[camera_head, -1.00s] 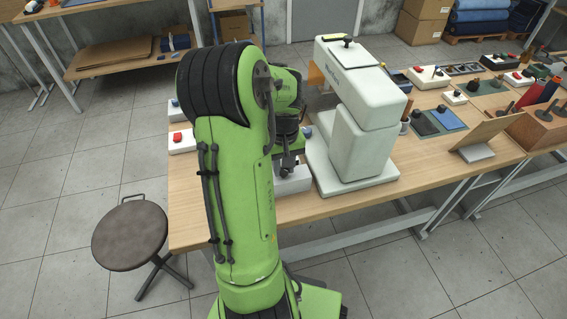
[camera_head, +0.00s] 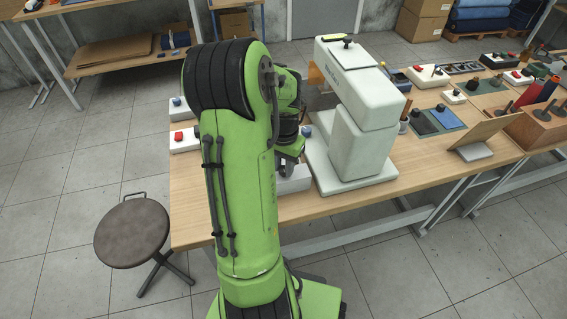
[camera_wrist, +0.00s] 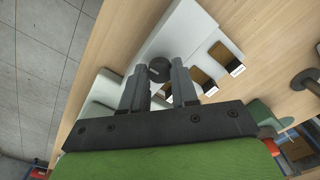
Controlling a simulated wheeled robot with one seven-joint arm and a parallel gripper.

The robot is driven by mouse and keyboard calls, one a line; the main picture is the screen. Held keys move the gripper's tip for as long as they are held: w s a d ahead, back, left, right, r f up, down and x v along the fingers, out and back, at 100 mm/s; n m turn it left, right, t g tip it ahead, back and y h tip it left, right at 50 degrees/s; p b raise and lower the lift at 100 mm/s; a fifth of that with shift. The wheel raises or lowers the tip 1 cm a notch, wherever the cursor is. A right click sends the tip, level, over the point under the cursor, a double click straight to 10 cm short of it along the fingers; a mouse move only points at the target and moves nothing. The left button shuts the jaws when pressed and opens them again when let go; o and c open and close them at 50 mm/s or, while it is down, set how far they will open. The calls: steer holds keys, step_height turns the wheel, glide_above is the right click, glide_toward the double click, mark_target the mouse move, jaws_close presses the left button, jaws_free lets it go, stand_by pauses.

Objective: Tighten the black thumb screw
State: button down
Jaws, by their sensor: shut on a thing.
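The black thumb screw (camera_wrist: 159,69) has a round dark head and shows in the wrist view between my fingertips. It sits over a white block (camera_wrist: 172,38) on the wooden table. My gripper (camera_wrist: 157,66) is shut on the screw's head, one finger on each side. The screw's shaft and its seat are hidden.
A large white machine (camera_head: 362,140) stands right of my arm. A box with a red button (camera_head: 181,139) is at left. A round stool (camera_head: 132,232) stands on the floor at front left.

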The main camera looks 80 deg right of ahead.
mark_target(283, 169)
stand_by(0.4)
steer(key=c, duration=0.9)
jaws_free()
steer(key=shift+o, duration=0.2)
steer(key=shift+r, duration=0.1)
step_height(283, 169, up, 16)
steer(key=p, duration=0.5)
steer(key=shift+f, duration=0.2)
